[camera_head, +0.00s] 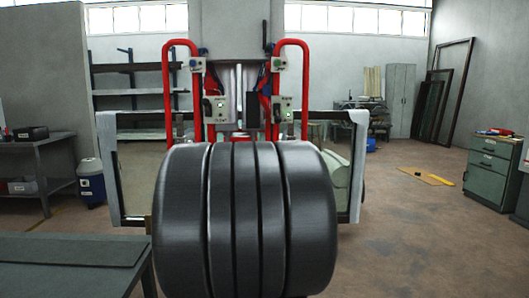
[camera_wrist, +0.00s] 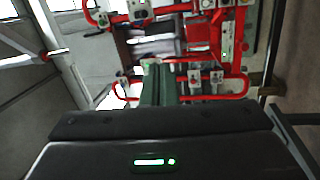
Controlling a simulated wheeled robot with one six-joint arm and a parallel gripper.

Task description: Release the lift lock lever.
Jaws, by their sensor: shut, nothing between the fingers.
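The frame manipulator stands ahead in the head view, with a grey column (camera_head: 230,25), red tubular handles (camera_head: 305,85) on both sides and small grey control boxes (camera_head: 283,108). A short dark upright piece (camera_head: 264,34) sits on the column's right side; I cannot tell whether it is the lift lock lever. The wrist view shows the red handles (camera_wrist: 225,97) and control boxes turned sideways. My gripper (camera_wrist: 152,68) points at the manipulator in the wrist view, shut and empty, apart from the handles as far as I can tell. The manipulator's lower middle is hidden in the head view.
A wide grey-edged frame (camera_head: 357,165) spans behind the dark ribbed shape in front. Workbenches (camera_head: 45,165) stand at the left, a green drawer cabinet (camera_head: 492,170) at the right. Shelves (camera_head: 130,90) stand behind. Floor at the right (camera_head: 420,225) is mostly clear.

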